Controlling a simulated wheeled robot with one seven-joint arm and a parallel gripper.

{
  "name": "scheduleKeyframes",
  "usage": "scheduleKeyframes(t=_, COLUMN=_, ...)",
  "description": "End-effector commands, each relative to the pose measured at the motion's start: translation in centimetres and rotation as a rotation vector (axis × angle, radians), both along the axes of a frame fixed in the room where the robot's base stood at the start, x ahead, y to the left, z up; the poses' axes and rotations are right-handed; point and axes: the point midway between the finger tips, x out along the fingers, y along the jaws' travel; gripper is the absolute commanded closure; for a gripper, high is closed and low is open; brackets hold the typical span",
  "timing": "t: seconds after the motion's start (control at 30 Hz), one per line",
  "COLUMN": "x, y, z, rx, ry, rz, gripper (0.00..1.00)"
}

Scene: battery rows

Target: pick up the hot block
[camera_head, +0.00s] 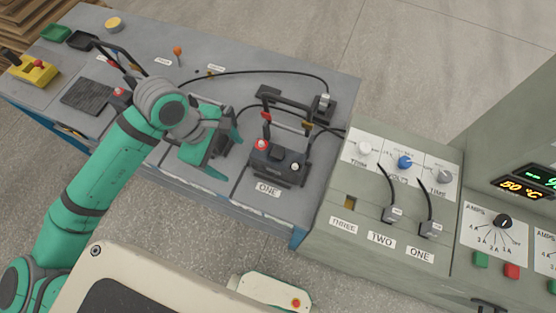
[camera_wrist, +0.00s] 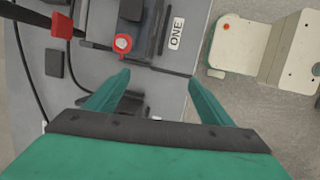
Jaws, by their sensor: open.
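No mark in view shows which block is hot. A dark block (camera_head: 277,164) with a red and a pale terminal sits on the grey bench above the label ONE. In the wrist view the dark block (camera_wrist: 134,12) is at the top, partly cut off, with its red terminal towards me. My gripper (camera_head: 231,158) is open and empty, just left of that block in the head view. In the wrist view my gripper's fingers (camera_wrist: 159,77) are apart, below the block and not around it. Another dark item (camera_wrist: 122,103) is partly hidden behind the left finger.
Black cables and red-handled clips (camera_head: 266,117) stand close behind the block. A dark holder (camera_head: 295,101) lies farther back. A control console (camera_head: 375,205) with knobs and plugs labelled ONE and TWO stands right. A display (camera_head: 522,188) reads 50 °C. A yellow switch box (camera_head: 32,70) sits far left.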

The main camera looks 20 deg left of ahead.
Motion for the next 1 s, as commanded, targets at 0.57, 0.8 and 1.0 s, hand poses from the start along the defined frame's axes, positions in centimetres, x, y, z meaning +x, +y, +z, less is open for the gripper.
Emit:
scheduleKeyframes(t=0.57, x=4.9, y=-8.2, z=0.0, rx=0.000, ry=-0.001, rz=-0.003, gripper=0.25)
scheduleKeyframes(t=0.8, x=5.6, y=-9.4, z=0.0, rx=0.000, ry=0.000, rz=-0.002, gripper=0.25)
scheduleKeyframes(t=1.0, x=6.1, y=-10.4, z=-2.0, rx=-0.003, ry=0.001, rz=0.000, gripper=0.25)
